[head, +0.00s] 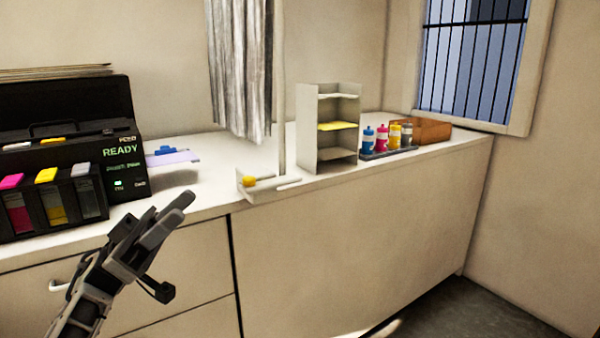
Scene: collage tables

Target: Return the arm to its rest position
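My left arm comes in from the lower left. Its black and grey gripper (168,208) is raised in front of the counter's drawers, below and to the right of the black printer. Its fingers point up and to the right and overlap in this view, so I cannot tell whether there is a gap between them. I see no object held in it. My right arm and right gripper are not in view.
The white counter (215,200) carries a black printer (108,150) with ink tanks, a small white shelf (308,130), several coloured bottles (382,139) and a brown box (431,131). A pole with a yellow knob (249,181) stands at the front edge. Floor shows at lower right.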

